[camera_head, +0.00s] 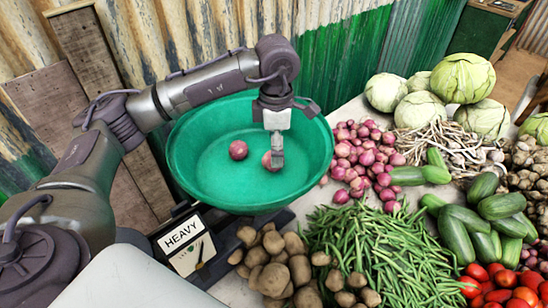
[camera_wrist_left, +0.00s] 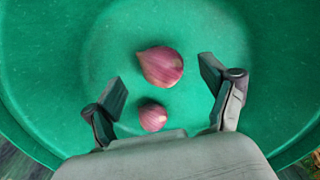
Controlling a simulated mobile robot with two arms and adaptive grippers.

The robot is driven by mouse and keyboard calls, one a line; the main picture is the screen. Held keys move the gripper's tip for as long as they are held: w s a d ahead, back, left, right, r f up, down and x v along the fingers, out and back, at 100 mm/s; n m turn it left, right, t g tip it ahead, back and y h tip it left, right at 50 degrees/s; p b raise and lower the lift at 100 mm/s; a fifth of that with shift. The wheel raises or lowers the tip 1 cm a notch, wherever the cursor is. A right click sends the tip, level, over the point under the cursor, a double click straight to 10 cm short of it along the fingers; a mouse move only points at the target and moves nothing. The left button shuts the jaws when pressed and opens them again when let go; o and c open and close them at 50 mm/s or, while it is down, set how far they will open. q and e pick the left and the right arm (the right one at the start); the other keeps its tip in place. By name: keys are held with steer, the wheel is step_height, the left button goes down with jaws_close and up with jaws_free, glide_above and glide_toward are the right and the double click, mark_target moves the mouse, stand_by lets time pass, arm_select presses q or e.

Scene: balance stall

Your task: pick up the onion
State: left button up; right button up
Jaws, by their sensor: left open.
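Two small red-purple onions lie in the green bowl of the scale (camera_head: 205,185). One onion (camera_head: 238,150) lies clear, left of my gripper in the head view; the other onion (camera_head: 267,160) is partly hidden by the fingers. In the left wrist view the larger onion (camera_wrist_left: 161,66) lies beyond the fingertips and the smaller onion (camera_wrist_left: 153,117) lies between the fingers, near the palm edge. My left gripper (camera_head: 277,158) is open and empty, pointing down into the bowl. It also shows in the left wrist view (camera_wrist_left: 163,95). My right gripper is out of view.
A heap of red onions (camera_head: 362,160) lies right of the bowl. Potatoes (camera_head: 275,265), green beans (camera_head: 370,245), cucumbers (camera_head: 480,220), tomatoes (camera_head: 505,288), garlic (camera_head: 450,150) and cabbages (camera_head: 463,78) crowd the table. The bowl's rim surrounds my gripper.

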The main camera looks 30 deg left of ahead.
arm_select(q)
steer(key=f, duration=0.1)
steer(key=f+p, duration=0.1)
steer(key=f, duration=0.1)
steer(key=shift+s+a+f, duration=0.2)
steer(key=shift+s+f, duration=0.05)
steer(key=shift+f, duration=0.3)
steer(key=shift+w+f, duration=0.1)
steer(key=c, duration=1.3)
steer(key=shift+r, duration=0.2)
step_height(320, 180, up, 10)
steer(key=shift+f+b, duration=0.25)
steer(key=shift+b, duration=0.7)
steer(key=shift+r+p, duration=0.45)
steer(key=shift+r, duration=0.25)
step_height(320, 180, up, 5)
steer(key=p, duration=0.5)
steer(key=shift+r, duration=0.2)
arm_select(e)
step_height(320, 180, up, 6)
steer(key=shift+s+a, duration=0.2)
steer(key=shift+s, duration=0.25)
